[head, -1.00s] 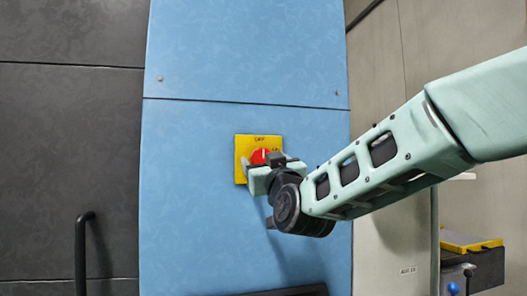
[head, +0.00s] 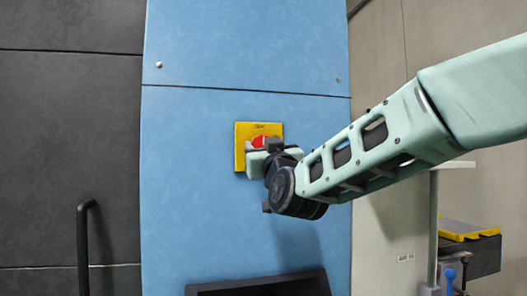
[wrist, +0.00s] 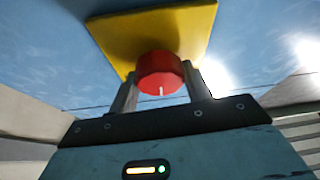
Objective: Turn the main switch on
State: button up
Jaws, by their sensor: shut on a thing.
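The main switch is a red rotary knob (head: 260,142) on a square yellow plate (head: 243,132), fixed to a blue panel. In the wrist view the red knob (wrist: 160,74) has a white line on its lower part, and the yellow plate (wrist: 185,25) lies behind it. My gripper (head: 262,152) covers the lower part of the knob in the head view. In the wrist view my gripper (wrist: 161,88) has one finger on each side of the knob and is shut on it. The plate's lettering is too small to read surely.
The blue panel (head: 200,200) is flat and clear around the plate. A black vertical handle (head: 84,245) is on the dark door at left. A dark framed item (head: 260,286) is below. At right stands a bench (head: 470,255) with a yellow item on it.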

jog(key=m+h+b, duration=0.1)
jog(key=m, duration=0.1)
jog(key=m+h+b, duration=0.1)
jog(key=m+b, duration=0.1)
jog(key=shift+f+t, duration=0.2)
jog(key=shift+t, duration=0.1)
jog(key=m+h+b, duration=0.1)
jog(key=m, duration=0.2)
jog(key=m+h, duration=0.2)
jog(key=m, duration=0.1)
jog(key=shift+a+r+m+h+b, duration=0.1)
jog(key=shift+r+m+h+b, duration=0.05)
jog(key=shift+m+h+b, duration=0.2)
jog(key=m+h, duration=0.1)
jog(key=m, duration=0.2)
jog(key=m+g+h, duration=0.1)
jog(key=m, duration=0.2)
jog(key=shift+r, duration=0.15)
jog(key=m+g, duration=0.1)
jog(key=m, duration=0.1)
jog(key=m+g+h+p, duration=0.1)
jog(key=m, duration=0.2)
jog(key=shift+m+h, duration=0.25)
jog(key=shift+m, duration=0.1)
jog(key=o, duration=1)
jog(key=shift+c, duration=0.2)
